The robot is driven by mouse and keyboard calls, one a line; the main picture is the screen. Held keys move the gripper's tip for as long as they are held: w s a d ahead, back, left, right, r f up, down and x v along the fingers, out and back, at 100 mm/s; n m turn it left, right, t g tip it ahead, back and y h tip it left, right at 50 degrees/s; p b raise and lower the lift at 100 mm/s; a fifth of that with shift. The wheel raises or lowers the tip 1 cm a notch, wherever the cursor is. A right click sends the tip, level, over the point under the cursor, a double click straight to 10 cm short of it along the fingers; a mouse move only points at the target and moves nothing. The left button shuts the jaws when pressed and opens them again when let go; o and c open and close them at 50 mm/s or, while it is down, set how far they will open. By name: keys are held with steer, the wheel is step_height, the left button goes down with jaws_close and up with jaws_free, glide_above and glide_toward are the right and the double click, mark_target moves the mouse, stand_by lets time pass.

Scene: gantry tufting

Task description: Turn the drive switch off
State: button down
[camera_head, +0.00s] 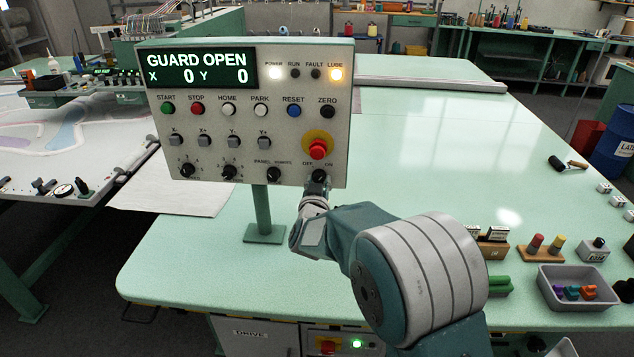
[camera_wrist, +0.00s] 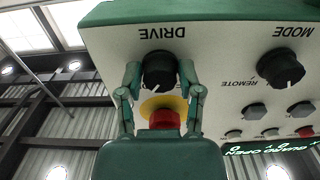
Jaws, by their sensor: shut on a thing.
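The drive switch (camera_head: 319,176) is a round black knob at the lower right of the white control panel (camera_head: 180,150), below the red emergency button (camera_head: 318,149). OFF and ON labels sit just above it. In the wrist view the drive switch (camera_wrist: 159,71) appears upside down beside the word DRIVE, with a finger on either side. My gripper (camera_head: 317,190) reaches up to the panel from below. In the wrist view my gripper (camera_wrist: 159,76) is shut on the knob.
The red button (camera_wrist: 161,117) on its yellow disc sits close to my fingers. The mode knob (camera_wrist: 281,69) is beside the drive switch. The display (camera_head: 200,69) reads GUARD OPEN. A grey tray (camera_head: 585,300) and small holders stand at the right of the green table (camera_head: 420,190).

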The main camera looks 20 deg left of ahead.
steer(key=shift+n, duration=0.4)
steer(key=n, duration=0.6)
steer(key=shift+r, duration=0.1)
steer(key=n, duration=0.3)
steer(key=shift+n, duration=2.1)
steer(key=shift+s, duration=0.1)
steer(key=shift+c, duration=2.4)
jaws_free()
steer(key=shift+o, duration=1.1)
steer(key=shift+a, duration=0.2)
